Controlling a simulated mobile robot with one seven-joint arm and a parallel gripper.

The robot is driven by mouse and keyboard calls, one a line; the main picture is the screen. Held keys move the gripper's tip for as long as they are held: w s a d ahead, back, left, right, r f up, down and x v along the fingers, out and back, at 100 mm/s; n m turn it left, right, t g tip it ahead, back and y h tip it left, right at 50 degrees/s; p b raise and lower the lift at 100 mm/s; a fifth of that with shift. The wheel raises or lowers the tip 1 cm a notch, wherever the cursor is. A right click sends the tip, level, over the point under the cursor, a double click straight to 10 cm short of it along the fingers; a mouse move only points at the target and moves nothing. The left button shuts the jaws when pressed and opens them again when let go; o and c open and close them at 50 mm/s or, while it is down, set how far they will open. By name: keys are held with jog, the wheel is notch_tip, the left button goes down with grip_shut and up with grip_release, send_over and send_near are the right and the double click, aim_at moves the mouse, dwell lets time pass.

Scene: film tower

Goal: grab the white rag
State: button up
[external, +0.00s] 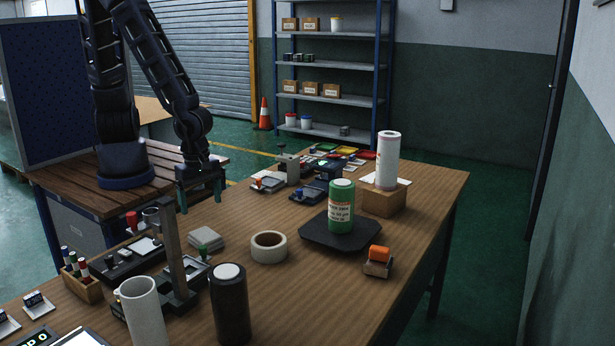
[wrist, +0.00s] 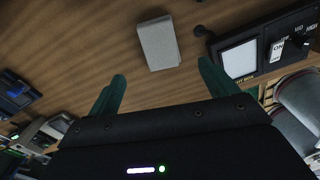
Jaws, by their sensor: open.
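The rag (external: 205,239) looks like a small folded, pale grey-white square stack lying flat on the wooden table. In the wrist view the rag (wrist: 158,43) lies beyond my fingertips, roughly between their lines, and is fully in sight. My gripper (external: 201,203) hangs fingers down near the table's far left edge, behind the rag in the external view. Its teal fingers (wrist: 162,76) are spread wide with nothing between them. It does not touch the rag.
A light box (wrist: 240,60) and a switch box (wrist: 290,40) sit right of the rag in the wrist view. A tape roll (external: 269,247), a stand with a dark post (external: 173,250) and a black cylinder (external: 230,305) stand near the rag. A green canister (external: 341,207) stands farther right.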

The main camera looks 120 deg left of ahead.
aim_at(205, 234)
jog(key=shift+n, duration=0.3)
jog(key=shift+f, duration=5.6)
jog(key=shift+c, duration=0.3)
jog(key=c, duration=1)
